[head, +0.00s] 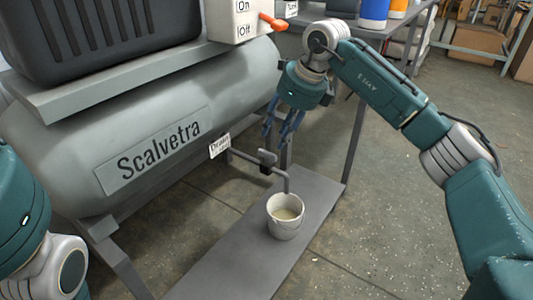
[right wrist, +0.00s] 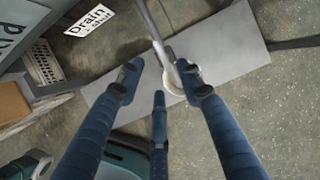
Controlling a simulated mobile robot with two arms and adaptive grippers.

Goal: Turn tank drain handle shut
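The grey tank (head: 150,130) carries a "Scalvetra" plate. A drain pipe (head: 243,156) comes out low on its right side, near a white "Drain" label (head: 219,145), and bends down over a bucket. A small dark valve piece (head: 267,158), apparently the drain handle, sits on the pipe. My right gripper (head: 280,138) is above it, fingers pointing down. In the right wrist view the blue fingers (right wrist: 160,82) are spread and hold nothing. The pipe (right wrist: 156,32) runs toward the right finger; the handle is not clear there. My left gripper is out of view.
The bucket (head: 285,217) with pale liquid stands on a grey shelf (head: 235,262) below the pipe. A white On/Off box with an orange lever (head: 272,21) is above the tank. A table with bottles (head: 374,12) stands behind my right arm. Open floor lies right.

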